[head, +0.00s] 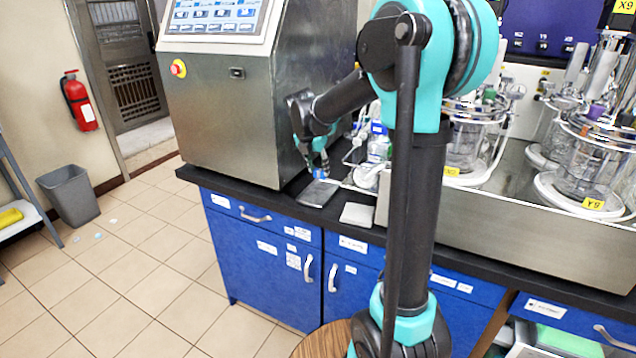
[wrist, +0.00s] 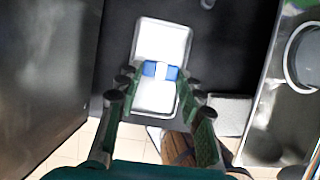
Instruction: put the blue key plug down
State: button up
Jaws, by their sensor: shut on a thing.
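The blue key plug (wrist: 149,69) is between the fingertips of my gripper (wrist: 160,73) in the wrist view; its middle looks pale. In the head view, my gripper (head: 317,165) points down over the counter, with the small blue plug (head: 319,173) at its tips. My gripper is shut on the plug. Below it is a shallow, light-rimmed grey tray (wrist: 157,98), which also shows in the head view (head: 315,196). I cannot tell whether the plug touches the tray.
A steel cabinet with a screen (head: 235,95) stands close on the left. A small grey pad (head: 357,214) lies right of the tray. Bottles (head: 377,145) stand behind. A steel basin with glass vessels (head: 500,205) fills the right. The black counter's front edge is near.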

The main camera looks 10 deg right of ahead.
jog(key=shift+f, duration=2.85)
jog(key=shift+f, duration=0.15)
jog(key=o, duration=1.1)
jog(key=v, duration=1.2)
jog(key=shift+s, duration=0.1)
